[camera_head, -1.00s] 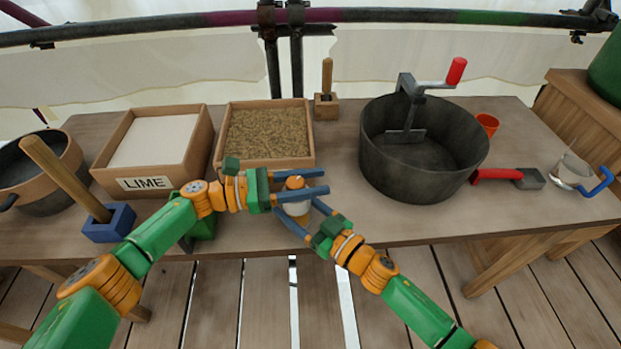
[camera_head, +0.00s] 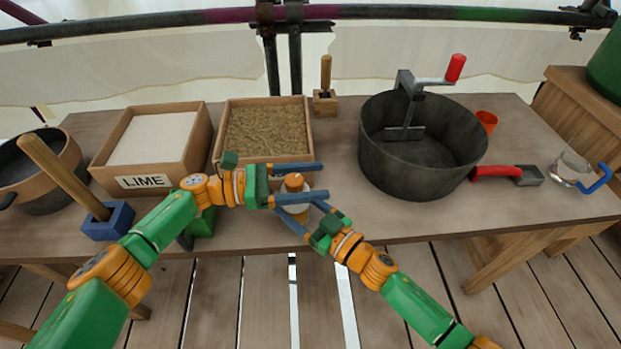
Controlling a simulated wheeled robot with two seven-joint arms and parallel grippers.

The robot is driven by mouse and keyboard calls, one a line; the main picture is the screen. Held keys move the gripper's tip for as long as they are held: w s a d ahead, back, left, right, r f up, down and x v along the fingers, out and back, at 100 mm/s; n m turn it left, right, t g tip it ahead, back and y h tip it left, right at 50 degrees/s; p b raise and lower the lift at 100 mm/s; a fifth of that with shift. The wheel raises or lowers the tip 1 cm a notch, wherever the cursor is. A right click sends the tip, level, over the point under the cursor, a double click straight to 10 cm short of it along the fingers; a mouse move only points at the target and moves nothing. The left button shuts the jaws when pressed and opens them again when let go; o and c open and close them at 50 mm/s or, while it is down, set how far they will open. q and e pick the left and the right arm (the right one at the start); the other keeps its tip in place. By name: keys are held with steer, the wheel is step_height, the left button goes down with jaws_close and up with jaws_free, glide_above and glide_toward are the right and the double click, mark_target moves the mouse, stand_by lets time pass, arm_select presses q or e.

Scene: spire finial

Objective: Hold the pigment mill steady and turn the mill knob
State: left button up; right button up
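The pigment mill is a small pale cylinder (camera_head: 298,209) with an orange knob (camera_head: 294,183) on top, standing near the front edge of the table. My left gripper (camera_head: 310,181) comes in from the left, level with the knob. Its blue fingers are spread, one behind the knob and one in front, with a visible gap on each side. My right gripper (camera_head: 305,215) comes in from the front right, lower down. Its fingers lie on either side of the mill's body and appear closed on it. The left gripper's front finger hides part of the mill.
Behind are a lime box (camera_head: 107,165), a sand box (camera_head: 312,150) and a small wooden block with an upright handle (camera_head: 326,104). A large dark pot (camera_head: 410,178) with a crank stands to the right. A blue block with a wooden handle (camera_head: 108,229) is at left.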

arm_select(q)
glide_toward(286, 188)
steer(key=d, duration=0.1)
steer(key=w+d, duration=0.1)
steer(key=shift+d+r, duration=0.25)
steer(key=shift+d, duration=0.05)
steer(key=d+n+t, duration=0.1)
steer(key=d+t, duration=0.1)
steer(key=d+n+t, duration=0.1)
steer(key=d+t, duration=0.1)
steer(key=s+d+n+t, duration=0.1)
steer(key=d+n+t, duration=0.1)
steer(key=shift+f+y, duration=0.3)
steer(key=shift+f, duration=0.05)
steer(key=s+n+t+y, duration=0.2)
steer(key=t, duration=0.1)
steer(key=n+t, duration=0.1)
steer(key=t, duration=0.1)
steer(key=shift+s+d+f+y, duration=0.1)
steer(key=shift+s+d+y, duration=0.2)
steer(key=shift+s+y, duration=0.1)
steer(key=s+a+r+n+t+y, duration=0.1)
steer(key=s+a+n+t+y, duration=0.1)
steer(key=s+n+t+y, duration=0.15)
steer(key=shift+n+g+y, duration=0.25)
steer(key=shift+n+y, duration=0.1)
steer(key=shift+y, duration=0.3)
steer(key=x, duration=1.2)
steer(key=shift+w+a, duration=0.1)
steer(key=shift+a, duration=0.2)
